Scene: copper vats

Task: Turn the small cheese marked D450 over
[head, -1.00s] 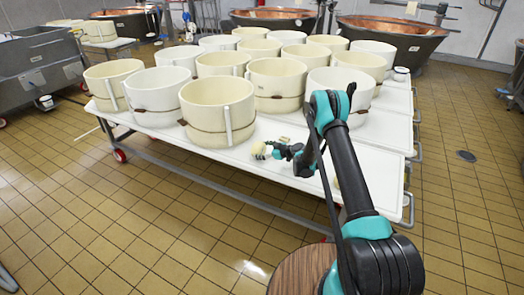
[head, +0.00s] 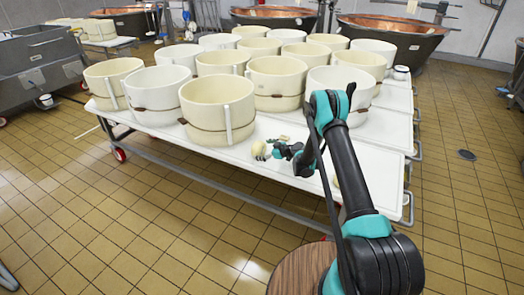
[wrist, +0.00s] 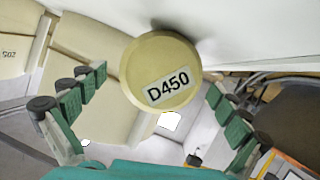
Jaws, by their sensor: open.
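The small cheese marked D450 (wrist: 160,72) is a pale yellow disc with a white label. In the wrist view its labelled face is toward the camera, between the two green fingers but apart from both. In the head view the cheese (head: 259,150) appears to stand on its edge on the white table, just left of my gripper (head: 281,151). My gripper (wrist: 158,84) is open and empty, low over the table and pointing sideways at the cheese. The far face of the cheese is hidden.
Several cream cheese moulds stand on the white table (head: 215,153); the nearest (head: 218,103) is behind and left of the cheese. A small item (head: 282,138) lies just behind my gripper. The table's front edge is close by. Copper vats (head: 393,38) are at the back.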

